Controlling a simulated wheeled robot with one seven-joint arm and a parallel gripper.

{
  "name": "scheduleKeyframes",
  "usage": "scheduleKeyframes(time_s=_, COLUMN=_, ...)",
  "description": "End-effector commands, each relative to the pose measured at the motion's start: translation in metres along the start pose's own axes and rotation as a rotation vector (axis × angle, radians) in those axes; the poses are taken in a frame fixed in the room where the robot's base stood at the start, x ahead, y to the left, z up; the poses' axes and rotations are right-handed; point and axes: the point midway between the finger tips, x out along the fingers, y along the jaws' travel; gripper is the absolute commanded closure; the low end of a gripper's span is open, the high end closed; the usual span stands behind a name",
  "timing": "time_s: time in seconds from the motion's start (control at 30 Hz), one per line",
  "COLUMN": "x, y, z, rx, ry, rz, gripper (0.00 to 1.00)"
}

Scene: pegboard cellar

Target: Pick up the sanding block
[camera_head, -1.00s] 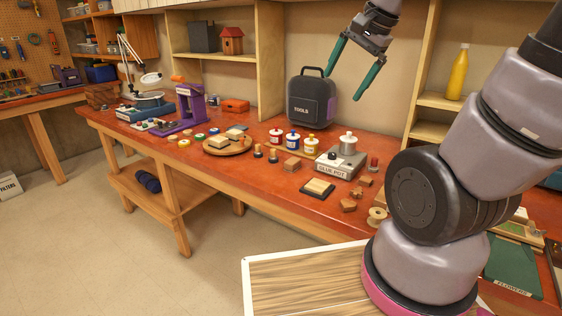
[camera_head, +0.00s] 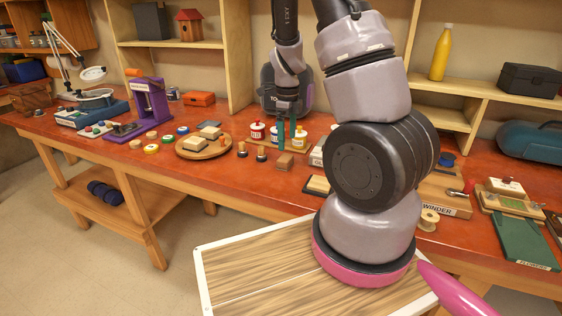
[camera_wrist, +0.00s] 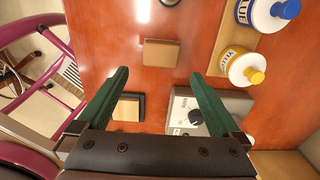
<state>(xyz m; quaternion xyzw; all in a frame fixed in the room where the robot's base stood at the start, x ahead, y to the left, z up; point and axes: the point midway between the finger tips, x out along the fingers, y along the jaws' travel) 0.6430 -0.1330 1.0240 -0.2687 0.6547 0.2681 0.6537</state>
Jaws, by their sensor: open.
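A small brown block (camera_head: 284,161), which looks like the sanding block, lies on the red-brown bench top. In the wrist view the same block (camera_wrist: 161,53) shows as a tan-brown rectangle, apart from the fingers and just beyond the gap between their tips. My gripper (camera_head: 287,143) points down with its green fingers just above the block in the head view. In the wrist view my gripper (camera_wrist: 157,76) is open, with nothing between the fingers. My arm hides part of the bench to the right of the block.
Small round stampers (camera_head: 261,153) stand to the left, then a round wooden board (camera_head: 190,153). The bench front is clear there.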

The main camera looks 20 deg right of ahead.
Motion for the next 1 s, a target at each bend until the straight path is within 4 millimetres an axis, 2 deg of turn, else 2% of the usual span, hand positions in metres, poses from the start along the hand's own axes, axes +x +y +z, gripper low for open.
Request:
scheduleKeyframes(time_s=0.1, x=0.019, y=0.0, z=0.0, rx=0.001, ry=0.001, rz=0.002, gripper=0.0)
scheduleKeyframes(time_s=0.33, x=0.036, y=0.0, z=0.001, rx=-0.001, ry=0.0, rz=0.002, gripper=0.0)
scheduleKeyframes(time_s=0.6, x=0.075, y=-0.001, z=0.006, rx=-0.001, ry=0.0, rz=0.002, gripper=0.0)
scheduleKeyframes(time_s=0.73, x=0.082, y=-0.001, z=0.007, rx=-0.002, ry=-0.001, rz=0.001, gripper=0.0)
scheduleKeyframes(time_s=0.93, x=0.082, y=-0.001, z=0.007, rx=-0.003, ry=-0.002, rz=0.0, gripper=0.0)
scheduleKeyframes(time_s=1.0, x=0.082, y=-0.001, z=0.007, rx=-0.003, ry=-0.002, rz=0.0, gripper=0.27)
